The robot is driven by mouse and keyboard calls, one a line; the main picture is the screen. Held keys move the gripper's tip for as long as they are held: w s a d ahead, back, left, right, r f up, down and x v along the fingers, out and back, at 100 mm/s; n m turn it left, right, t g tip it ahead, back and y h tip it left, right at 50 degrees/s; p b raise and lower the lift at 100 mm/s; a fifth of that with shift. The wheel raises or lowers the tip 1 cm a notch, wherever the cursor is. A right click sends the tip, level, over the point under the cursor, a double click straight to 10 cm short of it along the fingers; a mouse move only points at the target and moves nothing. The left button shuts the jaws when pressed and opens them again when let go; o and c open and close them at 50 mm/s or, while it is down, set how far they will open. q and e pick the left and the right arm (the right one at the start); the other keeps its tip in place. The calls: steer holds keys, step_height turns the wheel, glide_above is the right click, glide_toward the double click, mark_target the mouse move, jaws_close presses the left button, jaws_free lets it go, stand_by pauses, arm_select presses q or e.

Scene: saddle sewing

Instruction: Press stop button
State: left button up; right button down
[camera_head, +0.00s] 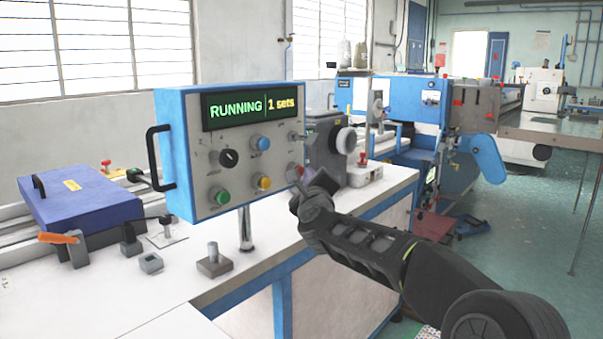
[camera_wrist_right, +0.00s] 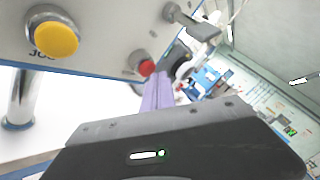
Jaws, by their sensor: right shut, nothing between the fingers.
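The control panel (camera_head: 240,178) is a grey box with blue edges, and its screen (camera_head: 250,107) reads "RUNNING" and "1 sets". A red button (camera_head: 293,172) sits at the panel's lower right, partly hidden by my right gripper (camera_head: 300,184). In the right wrist view the red button (camera_wrist_right: 147,68) lies just beyond the tips of my right gripper (camera_wrist_right: 158,82). The fingers are shut and empty. I cannot tell whether they touch the button. My left gripper is not in view.
A yellow button (camera_wrist_right: 56,38), a green button (camera_head: 222,197), a blue button (camera_head: 261,143) and a black knob (camera_head: 228,158) share the panel face. A blue case (camera_head: 85,199) and small metal fixtures lie on the white table (camera_head: 150,285). A grey-black machine part (camera_head: 325,150) stands behind the panel.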

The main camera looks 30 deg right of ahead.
steer(key=shift+w+a, duration=0.15)
steer(key=shift+w, duration=0.3)
stand_by(0.8)
steer(key=shift+s, duration=0.1)
steer(key=shift+s+d+b, duration=0.25)
steer(key=shift+s+b, duration=0.3)
steer(key=shift+s, duration=0.2)
steer(key=shift+s, duration=0.1)
steer(key=s+b, duration=0.1)
steer(key=s, duration=0.1)
steer(key=s+d+b, duration=0.1)
steer(key=s+b, duration=0.1)
steer(key=shift+s+d, duration=0.2)
steer(key=shift+s, duration=0.1)
stand_by(0.9)
